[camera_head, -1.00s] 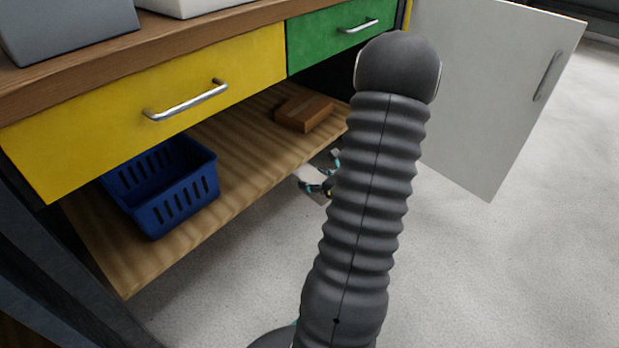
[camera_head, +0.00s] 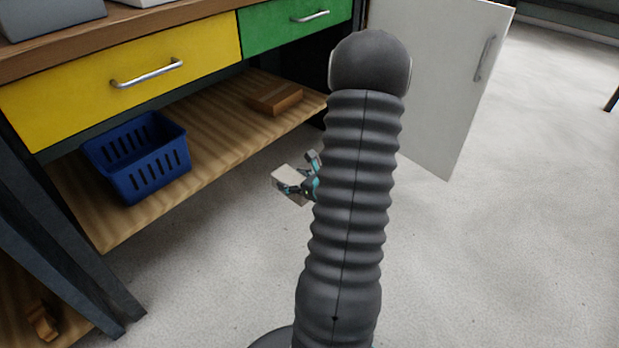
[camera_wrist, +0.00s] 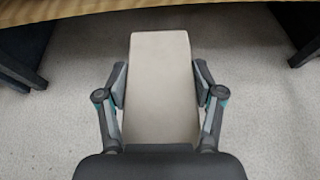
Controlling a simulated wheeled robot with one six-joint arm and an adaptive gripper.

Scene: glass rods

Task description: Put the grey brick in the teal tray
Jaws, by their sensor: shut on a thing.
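My gripper (camera_wrist: 160,88) is shut on the grey brick (camera_wrist: 160,70), a pale grey-beige block held between its two fingers in the wrist view. In the head view the brick (camera_head: 288,178) shows at the left of my gripper (camera_head: 307,178), above the pale floor and in front of the lower shelf. My arm hides part of the gripper there. I see no teal tray in either view.
A blue basket (camera_head: 140,160) and a brown block (camera_head: 275,98) sit on the wooden lower shelf (camera_head: 212,135). Above are a yellow drawer (camera_head: 120,80) and a green drawer (camera_head: 295,23). A white door (camera_head: 435,80) stands open at the right. Open floor lies right of my arm.

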